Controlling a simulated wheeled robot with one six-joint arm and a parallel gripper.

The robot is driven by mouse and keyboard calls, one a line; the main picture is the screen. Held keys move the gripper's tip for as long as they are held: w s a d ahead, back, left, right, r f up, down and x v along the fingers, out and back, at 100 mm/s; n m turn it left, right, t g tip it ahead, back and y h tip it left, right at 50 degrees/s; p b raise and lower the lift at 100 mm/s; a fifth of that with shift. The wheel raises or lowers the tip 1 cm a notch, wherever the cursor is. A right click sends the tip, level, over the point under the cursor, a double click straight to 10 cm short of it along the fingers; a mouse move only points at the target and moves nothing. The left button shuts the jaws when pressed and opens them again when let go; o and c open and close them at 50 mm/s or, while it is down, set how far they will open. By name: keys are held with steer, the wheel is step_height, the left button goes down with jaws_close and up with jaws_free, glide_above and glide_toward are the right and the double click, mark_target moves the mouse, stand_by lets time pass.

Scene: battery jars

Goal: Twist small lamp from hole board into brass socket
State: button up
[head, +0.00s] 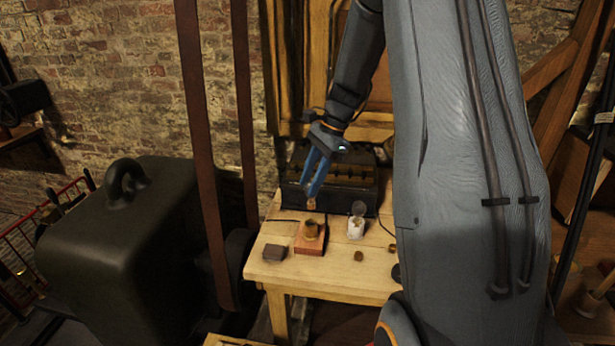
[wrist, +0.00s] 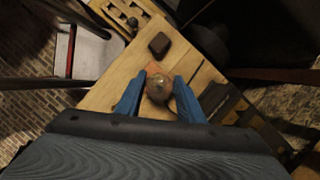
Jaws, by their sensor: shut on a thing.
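My gripper (head: 313,190) has its two blue fingers closed around the small lamp (head: 311,204). In the wrist view, the lamp's round glass (wrist: 158,88) sits between the fingertips. The brass socket (head: 312,229) stands upright on a reddish wooden block (head: 308,245) on the table. The lamp is just above the socket in the head view, and I see a small gap between them. In the wrist view the lamp hides the socket. A board with dark openings at the top of the wrist view (wrist: 128,12) may be the hole board.
A dark block (head: 274,252) lies left of the socket on the wooden table (head: 330,275). A white holder with a clear glass top (head: 356,224) and a small brown piece (head: 358,256) stand to its right. A dark battery crate (head: 330,190) stands behind.

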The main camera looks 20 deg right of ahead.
mark_target(310, 202)
steer(key=shift+f+b, duration=2.05)
steer(key=shift+f, duration=0.5)
steer(key=shift+a+p, duration=0.1)
steer(key=shift+p, duration=0.2)
steer(key=shift+f, duration=1.2)
steer(key=m+t+p, duration=0.1)
steer(key=m+p, duration=0.1)
steer(key=m, duration=0.1)
steer(key=shift+s, duration=0.1)
steer(key=shift+m+t+h+p, duration=0.4)
steer(key=shift+m+t+p, duration=0.15)
steer(key=shift+m, duration=1.05)
